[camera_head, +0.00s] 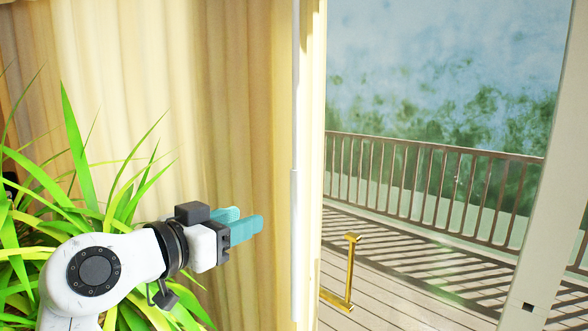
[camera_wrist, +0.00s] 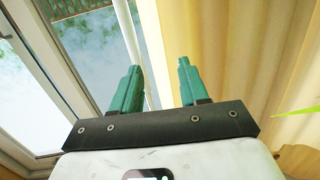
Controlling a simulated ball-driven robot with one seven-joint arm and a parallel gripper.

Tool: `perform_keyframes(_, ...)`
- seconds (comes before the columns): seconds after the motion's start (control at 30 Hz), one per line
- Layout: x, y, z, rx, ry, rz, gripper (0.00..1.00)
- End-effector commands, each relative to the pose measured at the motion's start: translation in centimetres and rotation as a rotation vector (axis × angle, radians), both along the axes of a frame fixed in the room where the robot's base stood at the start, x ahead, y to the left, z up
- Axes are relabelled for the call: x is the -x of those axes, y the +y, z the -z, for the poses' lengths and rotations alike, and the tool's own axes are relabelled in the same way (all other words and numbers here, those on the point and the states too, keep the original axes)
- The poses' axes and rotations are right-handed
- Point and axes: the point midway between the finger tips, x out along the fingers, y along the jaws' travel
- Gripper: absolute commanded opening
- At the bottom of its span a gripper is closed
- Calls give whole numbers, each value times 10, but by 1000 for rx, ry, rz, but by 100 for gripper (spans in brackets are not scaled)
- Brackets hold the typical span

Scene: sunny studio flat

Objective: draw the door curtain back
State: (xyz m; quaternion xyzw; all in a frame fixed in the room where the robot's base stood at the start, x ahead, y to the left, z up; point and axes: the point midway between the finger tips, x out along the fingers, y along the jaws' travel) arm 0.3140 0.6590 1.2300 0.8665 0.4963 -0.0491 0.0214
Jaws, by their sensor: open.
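The yellow curtain (camera_head: 235,90) hangs in folds across the left of the head view, and its edge stands beside the clear glass. It also fills the right of the wrist view (camera_wrist: 235,45). A thin white rod (camera_head: 296,120) hangs upright along the curtain's leading edge. My gripper (camera_head: 250,219) is open and empty, with teal fingers pointing right toward the rod. In the head view a gap shows between fingertips and rod. In the wrist view the rod (camera_wrist: 127,25) passes behind the left fingertip and on between the fingers.
A leafy green plant (camera_head: 70,190) stands around my arm at the left. A brass handle (camera_head: 347,275) is at the door glass, right of the curtain. A white frame post (camera_head: 555,170) stands at the right. A deck with a railing (camera_head: 430,150) lies beyond.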

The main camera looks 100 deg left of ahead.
Motion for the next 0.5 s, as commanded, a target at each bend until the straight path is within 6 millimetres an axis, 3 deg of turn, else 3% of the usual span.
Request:
perform_keyframes(0.27,-37,-28,-1,-80,-54,-63,44)
perform_keyframes(0.5,-48,-15,-1,-87,-62,-63,44)
